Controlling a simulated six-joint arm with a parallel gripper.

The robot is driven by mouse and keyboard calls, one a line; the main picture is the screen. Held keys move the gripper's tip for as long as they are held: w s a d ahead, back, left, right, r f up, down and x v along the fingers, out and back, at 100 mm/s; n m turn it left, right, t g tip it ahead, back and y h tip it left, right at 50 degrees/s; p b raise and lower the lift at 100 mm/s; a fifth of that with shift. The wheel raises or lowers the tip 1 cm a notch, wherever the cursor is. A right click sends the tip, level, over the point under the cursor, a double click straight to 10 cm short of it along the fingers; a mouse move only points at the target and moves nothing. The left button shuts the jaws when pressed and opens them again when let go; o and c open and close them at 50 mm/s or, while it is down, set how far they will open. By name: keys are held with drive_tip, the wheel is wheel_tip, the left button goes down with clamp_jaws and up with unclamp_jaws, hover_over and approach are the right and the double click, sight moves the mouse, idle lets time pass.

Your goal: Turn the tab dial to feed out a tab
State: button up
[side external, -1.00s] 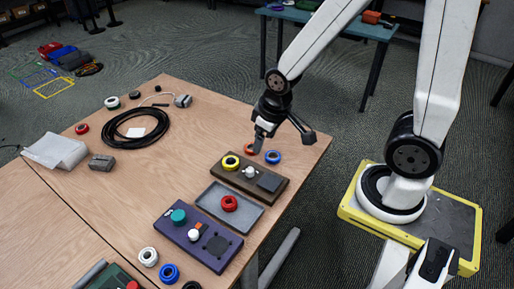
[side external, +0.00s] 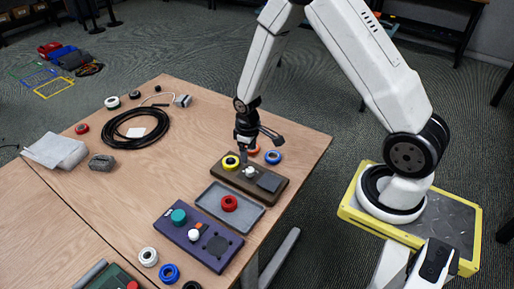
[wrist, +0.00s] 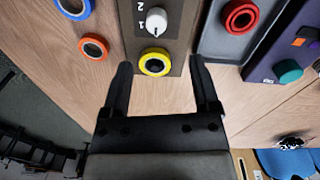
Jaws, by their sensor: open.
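A brown box (side external: 268,185) near the table's right edge carries a white dial (side external: 249,172), a yellow ring (side external: 231,162) and a dark square panel. In the wrist view the dial (wrist: 156,20) has a pointer line and the marks 1 and 2 beside it. My gripper (side external: 246,157) is just above the far end of the box. In the wrist view my open, empty gripper (wrist: 161,66) has its fingers spread to either side of the yellow ring (wrist: 154,62), with the dial beyond the fingertips. I see no tab.
Orange (wrist: 94,46) and blue rings lie beside the box. A grey tray (side external: 256,216) with a red ring (side external: 229,203) stands close by. A purple box (side external: 188,234) with a teal knob (side external: 179,217) stands nearer the camera. A black cable coil (side external: 138,123) lies farther left.

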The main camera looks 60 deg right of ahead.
sight(250, 170)
drive_tip(key=shift+w+d+f, duration=0.15)
drive_tip(key=shift+d+f, duration=0.15)
drive_tip(key=shift+f, duration=0.45)
drive_tip(key=shift+f, duration=0.1)
drive_tip(key=shift+d+f, duration=0.1)
drive_tip(key=shift+f, duration=3.65)
drive_tip(key=shift+c, duration=0.2)
clamp_jaws()
